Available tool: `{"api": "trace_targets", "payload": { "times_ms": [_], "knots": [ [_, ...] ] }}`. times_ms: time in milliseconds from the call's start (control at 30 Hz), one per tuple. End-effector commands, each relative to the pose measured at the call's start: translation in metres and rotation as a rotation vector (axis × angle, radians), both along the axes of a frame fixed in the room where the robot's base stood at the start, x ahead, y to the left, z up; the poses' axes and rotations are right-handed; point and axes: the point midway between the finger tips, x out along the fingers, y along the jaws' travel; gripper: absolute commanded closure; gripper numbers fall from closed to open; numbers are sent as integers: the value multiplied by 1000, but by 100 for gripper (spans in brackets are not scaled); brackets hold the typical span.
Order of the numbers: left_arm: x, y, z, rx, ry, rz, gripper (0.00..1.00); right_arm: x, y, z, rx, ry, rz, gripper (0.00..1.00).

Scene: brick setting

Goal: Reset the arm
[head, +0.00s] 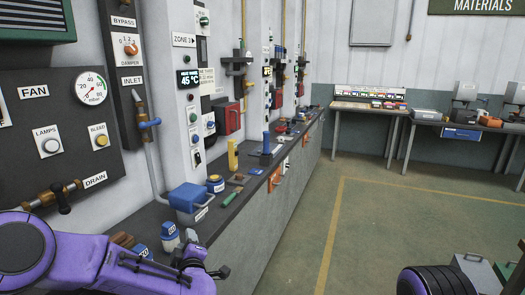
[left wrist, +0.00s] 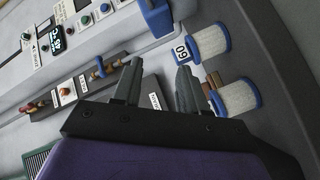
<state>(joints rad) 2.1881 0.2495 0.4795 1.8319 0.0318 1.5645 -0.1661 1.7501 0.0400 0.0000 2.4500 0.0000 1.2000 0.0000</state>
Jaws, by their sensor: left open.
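My left arm comes in from the lower left in the head view, purple with a dark gripper (head: 208,266) at its end. The gripper is beside the front edge of the grey bench (head: 222,225). In the left wrist view the two dark fingers (left wrist: 158,85) are apart with nothing between them. Two white jars with blue lids stand close by: one jar (left wrist: 212,42) is beyond the fingers and the other jar (left wrist: 238,97) is right of them. A purple and black part of my right arm shows at the lower right of the head view; its gripper is out of view.
A wall panel (head: 60,130) with a gauge, buttons and valves is at the left. The green floor (head: 375,230) right of the bench is open. Worktables (head: 460,130) stand at the back.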

Motion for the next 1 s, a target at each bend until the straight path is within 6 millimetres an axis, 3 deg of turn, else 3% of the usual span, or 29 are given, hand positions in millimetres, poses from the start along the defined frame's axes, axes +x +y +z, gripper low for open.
{"api": "trace_targets", "payload": {
  "times_ms": [33,167,200,267,400,500,633,767,1000],
  "knots": [
    [-21,-4,-42,33,101,-57,57,0,0,-1,0,0,0,57],
    [-90,-3,-140,96,369,-186,57,0,0,-1,0,0,0,57],
    [-116,0,-166,113,454,-219,57,0,0,-2,0,0,0,57],
    [-158,7,-202,135,582,-263,57,0,0,-2,0,0,0,57],
    [-267,33,-263,187,884,-340,57,0,0,-3,0,0,0,57],
    [-341,57,-285,227,1077,-371,57,0,0,-4,0,0,0,57],
    [-405,83,-295,278,1237,-377,57,0,0,-5,0,0,0,57],
    [-429,89,-303,297,1298,-385,57,0,0,-5,0,0,0,57],
    [-430,89,-304,294,1299,-385,57,0,0,-5,0,0,0,57]
  ]
}}
